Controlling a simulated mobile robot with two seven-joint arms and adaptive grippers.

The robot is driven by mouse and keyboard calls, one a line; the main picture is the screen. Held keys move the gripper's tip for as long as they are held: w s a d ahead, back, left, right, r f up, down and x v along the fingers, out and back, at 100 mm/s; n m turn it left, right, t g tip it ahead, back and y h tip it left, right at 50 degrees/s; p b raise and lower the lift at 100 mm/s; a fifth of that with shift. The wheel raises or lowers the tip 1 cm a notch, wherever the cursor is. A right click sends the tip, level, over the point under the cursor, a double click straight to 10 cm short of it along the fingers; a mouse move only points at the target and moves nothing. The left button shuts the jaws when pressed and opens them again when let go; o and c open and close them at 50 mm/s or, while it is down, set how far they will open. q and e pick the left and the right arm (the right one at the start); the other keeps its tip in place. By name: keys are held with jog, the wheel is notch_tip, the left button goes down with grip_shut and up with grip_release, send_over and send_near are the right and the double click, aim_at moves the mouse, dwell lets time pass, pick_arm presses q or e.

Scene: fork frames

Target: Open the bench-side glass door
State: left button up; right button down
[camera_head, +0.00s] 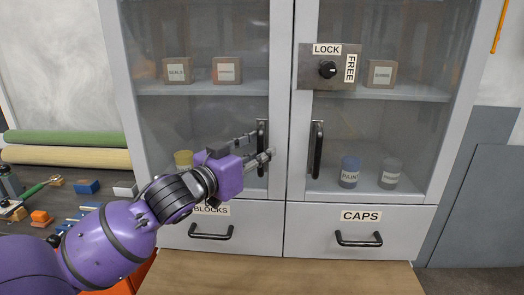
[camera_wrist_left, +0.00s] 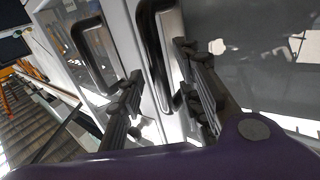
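The left glass door (camera_head: 205,45), on the side of the tool bench, is flush with the cabinet front and looks closed. Its black vertical handle (camera_head: 262,148) is near the middle seam. My left gripper (camera_head: 263,144) is at this handle, fingers apart, one above the other in the head view. In the left wrist view the handle (camera_wrist_left: 153,50) stands between the two open fingers (camera_wrist_left: 160,92); contact cannot be told. The right door's handle (camera_head: 317,150) is beside it. My right gripper is not in view.
A lock plate with a black knob (camera_head: 327,69), labelled LOCK and FREE, sits at the upper seam; its setting is unclear. Drawers with handles (camera_head: 358,239) lie below. The bench at left holds rolls (camera_head: 70,159) and small tools. Blocks and jars stand behind the glass.

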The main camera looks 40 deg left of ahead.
pick_arm(q)
jog(key=shift+w, duration=0.55)
jog(key=shift+c, duration=0.2)
grip_shut()
